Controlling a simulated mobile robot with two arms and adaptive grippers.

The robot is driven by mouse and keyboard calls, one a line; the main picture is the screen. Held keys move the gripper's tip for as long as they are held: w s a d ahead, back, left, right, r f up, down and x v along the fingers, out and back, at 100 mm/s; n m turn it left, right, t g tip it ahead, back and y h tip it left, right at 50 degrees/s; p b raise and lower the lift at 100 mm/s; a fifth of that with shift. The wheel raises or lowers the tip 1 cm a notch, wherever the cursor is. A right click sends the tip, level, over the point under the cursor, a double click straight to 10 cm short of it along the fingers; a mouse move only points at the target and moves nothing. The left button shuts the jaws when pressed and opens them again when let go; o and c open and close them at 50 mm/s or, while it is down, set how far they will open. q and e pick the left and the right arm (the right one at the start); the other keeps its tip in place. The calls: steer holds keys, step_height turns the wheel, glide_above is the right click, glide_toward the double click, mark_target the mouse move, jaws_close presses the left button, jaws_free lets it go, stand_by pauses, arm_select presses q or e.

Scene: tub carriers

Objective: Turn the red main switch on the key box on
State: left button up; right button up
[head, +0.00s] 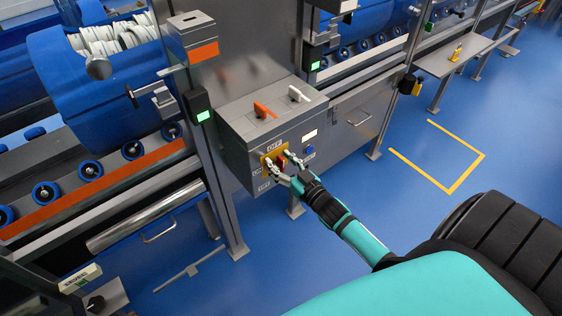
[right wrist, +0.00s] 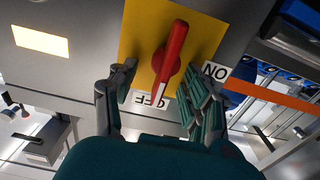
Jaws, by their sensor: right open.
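The red main switch (right wrist: 170,55) is a turning handle on a yellow plate (right wrist: 139,35) on the front of the grey key box (head: 236,128). In the right wrist view its lower, pale-marked end points at the OFF label (right wrist: 155,101); the ON label (right wrist: 215,72) is to the right. The switch (head: 282,161) also shows in the head view, partly covered by my fingers. My right gripper (right wrist: 161,82) is open, with one finger on each side of the handle and visible gaps between. My left gripper is not in view.
An orange lever (head: 264,110) and a white lever (head: 298,94) stand on top of the key box. A blue button (head: 309,152) is right of the switch. A roller conveyor with a blue tub (head: 105,90) is on the left.

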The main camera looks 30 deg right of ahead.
steer(key=c, duration=0.5)
jaws_close()
